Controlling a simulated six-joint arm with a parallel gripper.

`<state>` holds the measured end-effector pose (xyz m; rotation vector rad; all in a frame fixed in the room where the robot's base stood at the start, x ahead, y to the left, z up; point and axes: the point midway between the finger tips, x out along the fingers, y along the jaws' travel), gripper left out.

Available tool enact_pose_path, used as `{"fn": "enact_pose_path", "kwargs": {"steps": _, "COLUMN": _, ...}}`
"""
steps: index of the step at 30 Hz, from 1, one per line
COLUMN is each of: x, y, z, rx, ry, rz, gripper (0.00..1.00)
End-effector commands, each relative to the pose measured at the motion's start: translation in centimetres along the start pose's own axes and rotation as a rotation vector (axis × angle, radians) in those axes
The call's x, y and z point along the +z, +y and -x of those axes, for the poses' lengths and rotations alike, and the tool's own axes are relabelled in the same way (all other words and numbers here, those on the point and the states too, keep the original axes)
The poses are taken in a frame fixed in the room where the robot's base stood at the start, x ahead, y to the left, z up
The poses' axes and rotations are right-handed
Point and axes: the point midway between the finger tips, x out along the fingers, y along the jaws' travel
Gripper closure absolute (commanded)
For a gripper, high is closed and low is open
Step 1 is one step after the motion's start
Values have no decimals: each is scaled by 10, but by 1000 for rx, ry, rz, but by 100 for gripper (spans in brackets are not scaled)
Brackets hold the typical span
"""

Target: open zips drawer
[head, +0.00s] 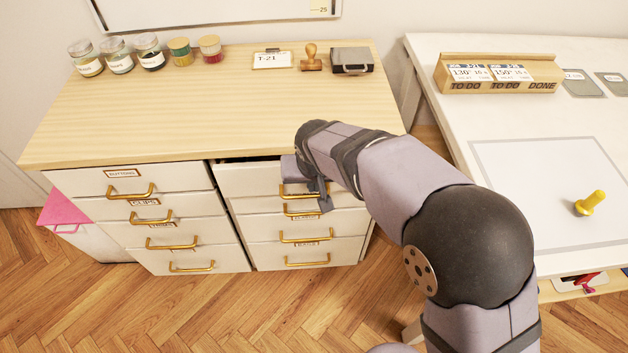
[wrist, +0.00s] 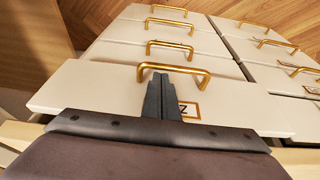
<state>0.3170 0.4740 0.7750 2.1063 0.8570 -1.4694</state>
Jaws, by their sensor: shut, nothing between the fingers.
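The zips drawer is the top drawer (head: 250,178) of the right column and stands slightly open, with a dark gap behind its front. In the wrist view its front (wrist: 90,92) bears a label (wrist: 188,109) on which only a Z shows; my fingers cover the rest. Its gold handle (wrist: 205,82) is at my fingertips. My gripper (head: 322,203) is in front of this drawer; in the wrist view its fingers (wrist: 160,82) are shut together, with nothing between them. The tips reach within the handle's span; whether they touch the bar I cannot tell.
The lower right drawers (head: 290,255) and the left column (head: 150,225) are shut. A white table (head: 445,115) is at the right. The floor in front is clear.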

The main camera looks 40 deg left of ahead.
Motion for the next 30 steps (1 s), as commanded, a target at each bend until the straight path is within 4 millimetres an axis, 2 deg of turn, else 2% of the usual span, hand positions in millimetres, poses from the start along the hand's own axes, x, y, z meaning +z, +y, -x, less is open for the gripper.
{"fn": "enact_pose_path", "kwargs": {"steps": 11, "x": 2, "y": 0, "z": 1, "rx": 0, "ry": 0, "rz": 1, "gripper": 100}}
{"fn": "enact_pose_path", "kwargs": {"steps": 17, "x": 20, "y": 0, "z": 6, "rx": 0, "ry": -1, "rz": 3, "gripper": 100}}
{"fn": "enact_pose_path", "kwargs": {"steps": 23, "x": 57, "y": 0, "z": 18, "rx": 0, "ry": -1, "rz": 5, "gripper": 100}}
{"fn": "enact_pose_path", "kwargs": {"steps": 30, "x": 117, "y": 1, "z": 40, "rx": -2, "ry": 1, "rz": 4, "gripper": 100}}
